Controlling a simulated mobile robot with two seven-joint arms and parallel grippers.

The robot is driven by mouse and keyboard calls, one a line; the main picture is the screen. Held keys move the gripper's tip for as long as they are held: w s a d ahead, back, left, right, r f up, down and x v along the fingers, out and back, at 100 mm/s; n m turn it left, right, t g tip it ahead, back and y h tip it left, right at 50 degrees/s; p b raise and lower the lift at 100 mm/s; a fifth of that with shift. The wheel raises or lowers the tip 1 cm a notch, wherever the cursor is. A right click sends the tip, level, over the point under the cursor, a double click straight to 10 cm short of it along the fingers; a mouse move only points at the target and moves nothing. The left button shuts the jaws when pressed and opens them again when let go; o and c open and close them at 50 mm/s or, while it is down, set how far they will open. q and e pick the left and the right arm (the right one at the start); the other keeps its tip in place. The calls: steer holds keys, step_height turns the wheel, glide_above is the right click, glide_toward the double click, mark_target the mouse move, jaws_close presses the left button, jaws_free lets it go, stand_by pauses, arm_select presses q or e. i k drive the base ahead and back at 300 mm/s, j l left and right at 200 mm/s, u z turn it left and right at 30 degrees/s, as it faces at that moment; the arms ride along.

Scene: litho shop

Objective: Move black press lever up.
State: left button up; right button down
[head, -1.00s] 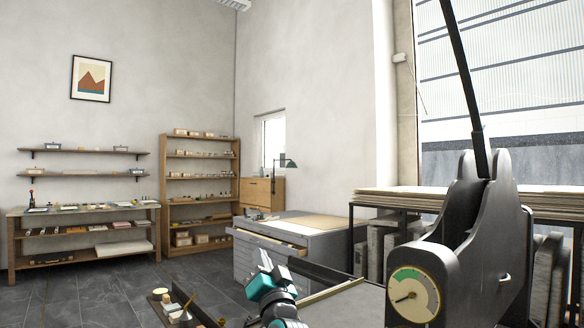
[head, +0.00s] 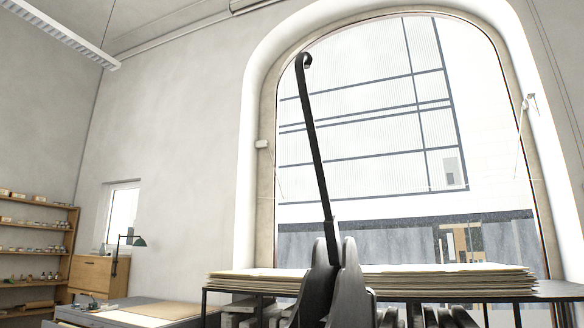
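The black press lever (head: 316,150) rises from between the press's dark grey cheek plates (head: 348,285) at the bottom middle. It leans a little to the left toward its top and ends in a curled hook against the bright window. Nothing is touching the visible length of the lever. The lower part of the press is cut off by the bottom edge. Neither of my grippers shows in the head view now.
A rack with stacked boards (head: 440,280) stands behind the press, under the large arched window (head: 375,150). A grey flat-file cabinet (head: 150,312) is at the lower left. A wooden shelf (head: 40,250) and small wooden cabinet (head: 98,275) stand by the left wall.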

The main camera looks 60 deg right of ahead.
mark_target(304, 60)
steer(key=i+z, duration=0.15)
steer(key=z, duration=0.2)
steer(key=i+z, duration=0.2)
steer(key=z, duration=0.2)
